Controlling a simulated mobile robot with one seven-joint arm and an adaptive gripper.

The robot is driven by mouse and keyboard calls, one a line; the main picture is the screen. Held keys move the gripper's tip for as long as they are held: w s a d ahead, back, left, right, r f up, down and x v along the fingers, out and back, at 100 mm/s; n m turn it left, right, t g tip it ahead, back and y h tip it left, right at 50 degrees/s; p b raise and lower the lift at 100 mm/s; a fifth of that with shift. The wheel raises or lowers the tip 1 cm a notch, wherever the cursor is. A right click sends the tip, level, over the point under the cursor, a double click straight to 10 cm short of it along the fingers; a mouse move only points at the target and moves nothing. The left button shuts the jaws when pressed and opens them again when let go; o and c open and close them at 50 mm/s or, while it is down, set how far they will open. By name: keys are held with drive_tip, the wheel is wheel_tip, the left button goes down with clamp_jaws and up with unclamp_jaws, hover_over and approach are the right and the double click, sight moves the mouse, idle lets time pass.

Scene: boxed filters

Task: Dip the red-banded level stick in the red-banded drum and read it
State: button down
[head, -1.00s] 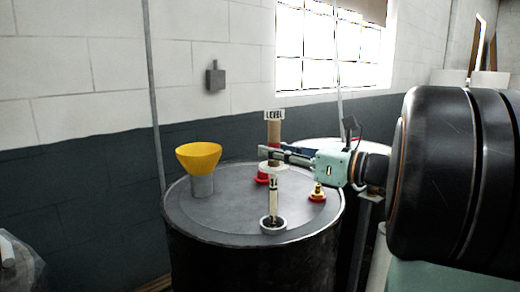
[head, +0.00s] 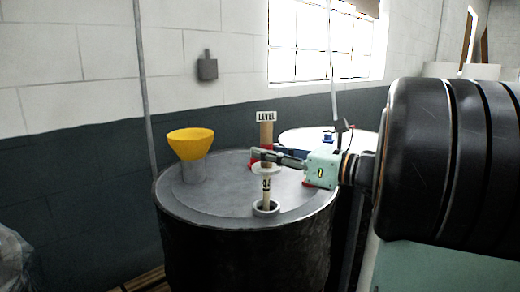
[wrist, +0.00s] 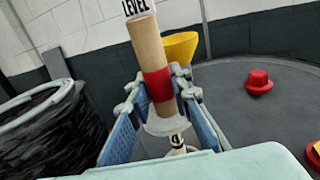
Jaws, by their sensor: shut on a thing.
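The level stick has a tan handle (head: 266,131) with a LEVEL tag on top. Its red band (wrist: 157,85) shows in the wrist view, above a pale collar (wrist: 167,124). My gripper (head: 258,154) is shut on the handle, which stands upright in the head view. The pale marked lower part (head: 266,187) reaches down into a white-ringed opening (head: 266,209) in the lid of a dark drum (head: 245,255). Its lower end is hidden inside. No red band shows on the drum wall.
A yellow funnel (head: 190,142) stands on the left of the lid. Red caps sit on the lid, one clear in the wrist view (wrist: 258,82). Another pale-topped drum (head: 300,137) stands behind right. A thin pole (head: 145,90) rises behind the drum.

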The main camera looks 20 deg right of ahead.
sight(267, 113)
drive_tip(key=shift+f+b, duration=0.75)
drive_tip(key=shift+f, duration=0.8)
drive_tip(key=shift+f+b, duration=1.9)
drive_tip(key=shift+f, duration=1.1)
wheel_tip(267, 113, up, 9)
drive_tip(key=p, duration=0.8)
drive_tip(key=shift+r, duration=0.1)
wheel_tip(267, 113, up, 9)
drive_tip(key=p, duration=0.8)
drive_tip(key=shift+p, duration=0.3)
